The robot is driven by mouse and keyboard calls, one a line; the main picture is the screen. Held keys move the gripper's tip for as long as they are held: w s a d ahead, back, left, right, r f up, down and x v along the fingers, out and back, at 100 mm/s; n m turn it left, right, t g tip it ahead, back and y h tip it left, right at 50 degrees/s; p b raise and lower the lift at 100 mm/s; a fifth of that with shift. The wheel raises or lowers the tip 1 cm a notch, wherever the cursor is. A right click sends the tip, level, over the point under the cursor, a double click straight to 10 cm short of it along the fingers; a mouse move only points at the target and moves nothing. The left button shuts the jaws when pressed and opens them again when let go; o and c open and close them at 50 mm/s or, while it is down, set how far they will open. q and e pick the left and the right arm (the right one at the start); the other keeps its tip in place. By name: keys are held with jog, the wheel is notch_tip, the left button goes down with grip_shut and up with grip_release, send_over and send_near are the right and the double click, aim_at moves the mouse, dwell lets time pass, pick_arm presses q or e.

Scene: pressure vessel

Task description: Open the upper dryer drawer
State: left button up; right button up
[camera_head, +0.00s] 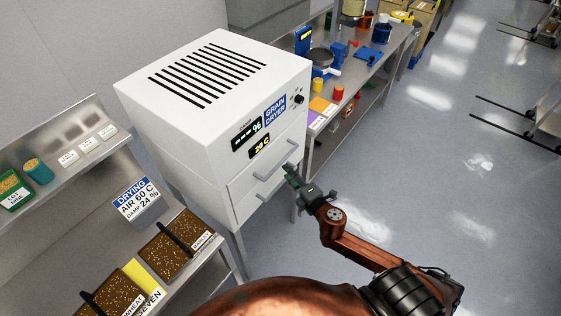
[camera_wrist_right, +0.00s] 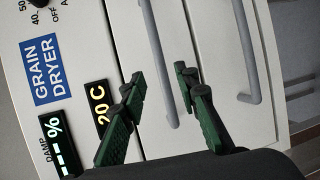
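The white grain dryer (camera_head: 190,110) stands on a frame, with its two drawers in the front face below the display panel. The upper drawer (camera_wrist_right: 125,35) looks flush with the front, closed. Its grey bar handle (camera_wrist_right: 155,45) runs between my right gripper's fingers in the right wrist view. The lower drawer's handle (camera_wrist_right: 244,50) lies to the right there. My right gripper (camera_head: 292,175) is in front of the drawers; it is open, with its green-padded fingers (camera_wrist_right: 160,85) apart on either side of the upper handle. Contact cannot be told. My left gripper is not in view.
A steel bench (camera_head: 375,75) with tools and coloured items stands behind and right of the dryer. A steel table at left holds grain trays (camera_head: 178,243) and a drying sign (camera_head: 138,203). Open floor (camera_head: 450,170) lies to the right.

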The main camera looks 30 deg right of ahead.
aim_at(280, 162)
jog(key=w, duration=0.2)
jog(key=w+f, duration=0.1)
jog(key=w, duration=0.4)
jog(key=shift+w+f, duration=0.2)
jog(key=shift+f, duration=0.05)
jog(key=shift+c, duration=0.6)
grip_shut()
